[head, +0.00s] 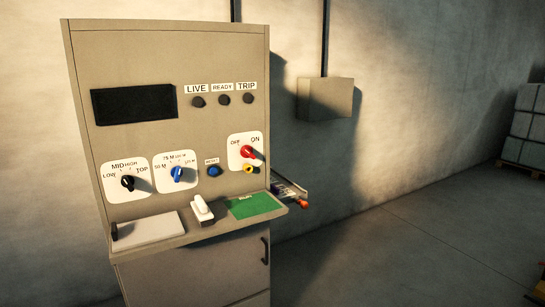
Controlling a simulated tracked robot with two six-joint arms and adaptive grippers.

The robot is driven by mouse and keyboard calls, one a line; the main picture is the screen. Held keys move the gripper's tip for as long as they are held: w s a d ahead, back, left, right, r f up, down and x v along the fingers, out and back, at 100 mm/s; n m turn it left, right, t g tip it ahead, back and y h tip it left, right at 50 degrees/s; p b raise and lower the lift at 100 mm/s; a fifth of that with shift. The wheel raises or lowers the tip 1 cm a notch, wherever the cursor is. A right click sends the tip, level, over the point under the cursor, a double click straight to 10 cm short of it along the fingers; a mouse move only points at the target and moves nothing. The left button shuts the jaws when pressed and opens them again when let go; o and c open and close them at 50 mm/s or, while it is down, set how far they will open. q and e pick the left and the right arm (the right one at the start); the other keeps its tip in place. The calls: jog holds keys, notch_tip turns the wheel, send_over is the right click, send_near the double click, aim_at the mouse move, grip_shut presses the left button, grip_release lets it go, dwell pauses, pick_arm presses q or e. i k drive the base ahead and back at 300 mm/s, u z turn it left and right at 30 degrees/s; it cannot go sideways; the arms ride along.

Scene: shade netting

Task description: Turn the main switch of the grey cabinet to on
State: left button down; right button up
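The grey cabinet (180,60) stands against the wall at the left and centre of the head view, its front facing me. Its main switch (247,151) is a red knob on a white plate at the right of the panel, marked OFF at upper left and ON at upper right. The knob's pointer is too small to read surely. A small yellow ring-like part (250,169) sits just below the knob. The lamps LIVE (198,102), READY (224,99) and TRIP (248,98) look dark, as does the display (133,104). Neither gripper shows in the head view.
A black knob (128,183), a blue knob (177,174) and a blue button (213,171) share the panel. The ledge (178,241) below holds a white-handled item (202,209) and a green card (254,205). A side tray with an orange-tipped item (301,204) juts out right.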

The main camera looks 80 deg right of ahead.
aim_at(246, 151)
jog(key=k, duration=1.05)
jog(key=u, duration=1.5)
jog(key=i, duration=0.1)
jog(key=z, duration=3)
jog(key=i, duration=1)
jog(key=u, duration=0.1)
